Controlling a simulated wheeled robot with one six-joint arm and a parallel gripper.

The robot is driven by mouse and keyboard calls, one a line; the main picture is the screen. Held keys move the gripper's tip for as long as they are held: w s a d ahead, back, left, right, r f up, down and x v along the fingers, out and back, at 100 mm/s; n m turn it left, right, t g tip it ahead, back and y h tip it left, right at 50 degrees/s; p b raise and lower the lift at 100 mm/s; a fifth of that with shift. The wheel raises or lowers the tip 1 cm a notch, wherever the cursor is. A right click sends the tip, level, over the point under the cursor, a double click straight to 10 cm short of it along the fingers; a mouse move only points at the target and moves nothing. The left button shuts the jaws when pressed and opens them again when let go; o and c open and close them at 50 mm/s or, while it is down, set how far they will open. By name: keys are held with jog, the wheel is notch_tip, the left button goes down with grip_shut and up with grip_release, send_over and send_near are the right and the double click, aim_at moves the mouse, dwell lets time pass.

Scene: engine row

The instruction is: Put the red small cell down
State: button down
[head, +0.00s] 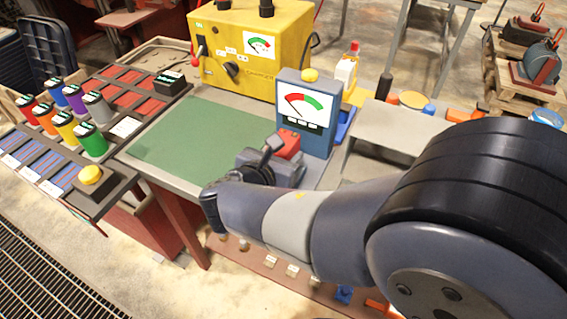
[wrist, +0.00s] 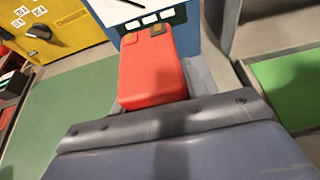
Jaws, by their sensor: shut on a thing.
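The red small cell (wrist: 152,68) is a red block with brownish contacts at its far end. It also shows in the head view (head: 289,144), close in front of the blue-grey tester (head: 306,112) with a dial, a red-and-green scale and a yellow button. My gripper (head: 268,162) is shut on the cell at the tester's foot. The wrist view shows the cell beyond the dark edge of my gripper, with grey parts beside it. The cell's near end and underside are hidden, so I cannot tell whether it touches the tester's base.
A green mat (head: 190,137) lies clear left of the tester. A yellow machine (head: 250,45) stands behind it. A rack at left holds several coloured cells (head: 92,138) and a yellow button (head: 91,175). A grey shelf (head: 398,130) stands to the right.

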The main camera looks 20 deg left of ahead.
jog(key=shift+f, duration=1.15)
jog(key=shift+f, duration=0.2)
jog(key=c, duration=0.8)
grip_release()
jog(key=shift+f, duration=0.1)
